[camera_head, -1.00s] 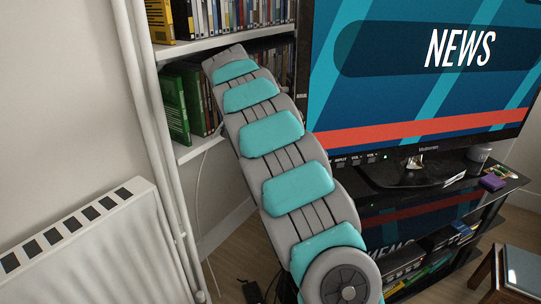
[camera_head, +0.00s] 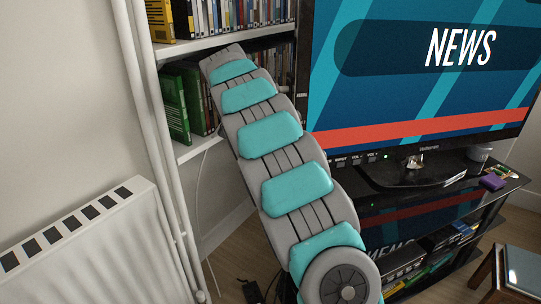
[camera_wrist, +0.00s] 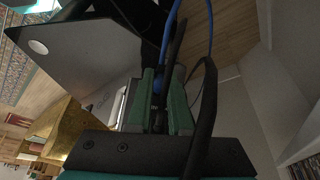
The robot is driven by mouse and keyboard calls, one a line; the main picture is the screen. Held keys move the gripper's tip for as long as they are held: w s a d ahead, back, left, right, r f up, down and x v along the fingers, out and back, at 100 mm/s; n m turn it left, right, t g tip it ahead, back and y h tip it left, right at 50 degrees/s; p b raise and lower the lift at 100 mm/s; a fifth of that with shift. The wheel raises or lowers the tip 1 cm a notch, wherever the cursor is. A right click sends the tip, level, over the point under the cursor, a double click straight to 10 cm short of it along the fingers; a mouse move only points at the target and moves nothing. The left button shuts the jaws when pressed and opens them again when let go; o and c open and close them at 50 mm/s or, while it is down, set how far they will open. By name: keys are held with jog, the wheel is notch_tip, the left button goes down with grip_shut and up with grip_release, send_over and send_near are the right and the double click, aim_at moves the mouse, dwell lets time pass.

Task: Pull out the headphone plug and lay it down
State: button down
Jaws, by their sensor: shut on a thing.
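In the wrist view, my gripper (camera_wrist: 161,92) is shut, with its green fingers on either side of a small blue part that I take for the headphone plug (camera_wrist: 158,82). A thin blue cable (camera_wrist: 166,36) runs up from near the fingers and loops at the top. Most of the plug is hidden between the fingers, and I cannot tell whether its tip is in a socket. In the head view, my arm reaches up and away beside the TV, and the gripper is out of sight.
The TV (camera_head: 440,60) stands on a black glass stand (camera_head: 390,215) right of my arm. Shelves of cases (camera_head: 200,100) stand behind, and a white radiator (camera_head: 90,235) is at left. A black cable or strap (camera_wrist: 207,90) curves close to my gripper's right side.

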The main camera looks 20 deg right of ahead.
jog(key=shift+w+a, duration=0.15)
jog(key=shift+a, duration=0.45)
jog(key=shift+a+b, duration=0.3)
jog(key=shift+a, duration=0.05)
jog(key=shift+w+a, duration=0.1)
jog(key=shift+a, duration=0.55)
jog(key=a, duration=0.2)
jog(key=a+b, duration=0.1)
jog(key=a, duration=0.1)
jog(key=shift+w, duration=0.25)
dwell(0.3)
